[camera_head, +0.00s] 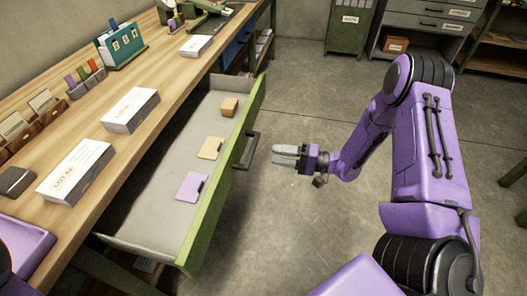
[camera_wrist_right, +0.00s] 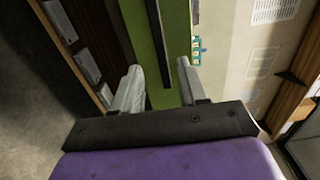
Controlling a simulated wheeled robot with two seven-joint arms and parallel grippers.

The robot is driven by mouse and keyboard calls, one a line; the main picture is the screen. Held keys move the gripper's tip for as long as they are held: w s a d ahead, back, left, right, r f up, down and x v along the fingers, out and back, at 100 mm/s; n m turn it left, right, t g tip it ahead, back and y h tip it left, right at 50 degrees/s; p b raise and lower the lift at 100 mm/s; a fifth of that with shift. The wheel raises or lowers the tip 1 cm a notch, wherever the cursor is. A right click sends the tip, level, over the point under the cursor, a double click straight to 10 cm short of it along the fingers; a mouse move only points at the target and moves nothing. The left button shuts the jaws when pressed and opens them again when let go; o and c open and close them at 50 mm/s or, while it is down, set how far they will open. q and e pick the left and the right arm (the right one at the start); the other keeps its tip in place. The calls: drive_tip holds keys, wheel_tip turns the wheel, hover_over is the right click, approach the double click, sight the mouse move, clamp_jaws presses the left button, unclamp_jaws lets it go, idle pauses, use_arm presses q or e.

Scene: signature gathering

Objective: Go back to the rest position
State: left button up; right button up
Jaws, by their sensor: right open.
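My right gripper (camera_head: 287,155) is over the floor, to the right of the open drawer and apart from its handle (camera_head: 247,151). In the right wrist view its two fingers (camera_wrist_right: 157,85) stand apart with nothing between them. The green drawer front (camera_wrist_right: 172,55) shows beyond the fingers. The drawer (camera_head: 150,226) is pulled out from under the wooden desk. In it lie a purple card or folder (camera_head: 192,187), a tan one (camera_head: 210,148) and a small brown box (camera_head: 229,107). My left gripper is not in view; only purple parts of mine show at the left edge.
The wooden desk (camera_head: 165,75) carries white boxes (camera_head: 130,109), a teal file holder (camera_head: 122,45) and card trays (camera_head: 85,79). A green cabinet (camera_head: 348,28) and grey drawers (camera_head: 430,20) stand at the back. The floor (camera_head: 300,95) around my right gripper is clear.

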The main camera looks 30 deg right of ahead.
drive_tip(key=shift+s+d, duration=0.45)
drive_tip(key=shift+s, duration=0.05)
wheel_tip(320, 180, down, 8)
drive_tip(key=d+h+p, duration=0.1)
drive_tip(key=h+p, duration=0.1)
drive_tip(key=h, duration=1)
drive_tip(key=s+a+f+g+h+p, duration=0.1)
drive_tip(key=s+f+g, duration=0.1)
drive_tip(key=s, duration=0.6)
drive_tip(key=s+a+f+n+g+h+p, duration=0.1)
drive_tip(key=s+g, duration=0.3)
drive_tip(key=s, duration=0.4)
drive_tip(key=s+a+f+n+g+h+p, duration=0.1)
drive_tip(key=s+a+f+g+h+p, duration=0.1)
drive_tip(key=s, duration=0.7)
drive_tip(key=shift+a+f+g, duration=0.3)
drive_tip(key=shift+a+g, duration=0.15)
drive_tip(key=shift+g, duration=0.25)
